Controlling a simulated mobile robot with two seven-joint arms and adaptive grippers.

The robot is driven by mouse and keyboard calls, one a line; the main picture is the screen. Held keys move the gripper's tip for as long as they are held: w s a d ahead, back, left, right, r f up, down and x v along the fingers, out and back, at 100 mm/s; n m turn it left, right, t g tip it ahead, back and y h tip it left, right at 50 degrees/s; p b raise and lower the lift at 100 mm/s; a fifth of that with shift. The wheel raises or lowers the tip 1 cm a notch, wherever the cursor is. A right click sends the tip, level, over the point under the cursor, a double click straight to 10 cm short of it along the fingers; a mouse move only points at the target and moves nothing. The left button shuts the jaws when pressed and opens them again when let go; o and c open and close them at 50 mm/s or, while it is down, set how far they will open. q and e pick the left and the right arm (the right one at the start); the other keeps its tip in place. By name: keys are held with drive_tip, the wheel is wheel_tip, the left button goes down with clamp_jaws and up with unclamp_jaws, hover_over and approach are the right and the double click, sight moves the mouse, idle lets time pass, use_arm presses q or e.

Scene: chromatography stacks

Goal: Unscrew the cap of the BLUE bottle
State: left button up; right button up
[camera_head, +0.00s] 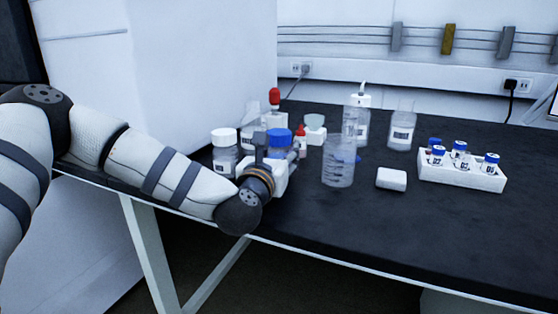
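The blue-capped bottle (279,136) stands among other bottles near the left part of the dark bench. Its blue cap shows on top, and most of its body is hidden behind my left gripper. My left gripper (276,158) is right at this bottle, just below the cap level, with its arm coming in from the left. One dark finger part shows beside the cap on the left. The fingertips are largely hidden, so I cannot tell whether they touch or grip the bottle. My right gripper is not in view.
A white-capped bottle (224,152) stands close on the left, and red-topped bottles (274,108) are behind. The bench's front right is clear.

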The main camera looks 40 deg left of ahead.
sight(279, 133)
use_arm(q)
drive_tip(key=shift+r, duration=0.15)
drive_tip(key=shift+c, duration=0.7)
drive_tip(key=r+p, duration=0.2)
drive_tip(key=r, duration=0.1)
drive_tip(key=r+p, duration=0.1)
drive_tip(key=r, duration=0.1)
drive_tip(key=shift+s+d+p, duration=0.2)
drive_tip(key=shift+s+p, duration=0.1)
drive_tip(key=shift+s, duration=0.05)
drive_tip(key=s+d+r+p, duration=0.7)
drive_tip(key=s, duration=0.4)
drive_tip(key=shift+s+r, duration=0.15)
drive_tip(key=shift+r, duration=0.25)
drive_tip(key=o, duration=0.8)
clamp_jaws()
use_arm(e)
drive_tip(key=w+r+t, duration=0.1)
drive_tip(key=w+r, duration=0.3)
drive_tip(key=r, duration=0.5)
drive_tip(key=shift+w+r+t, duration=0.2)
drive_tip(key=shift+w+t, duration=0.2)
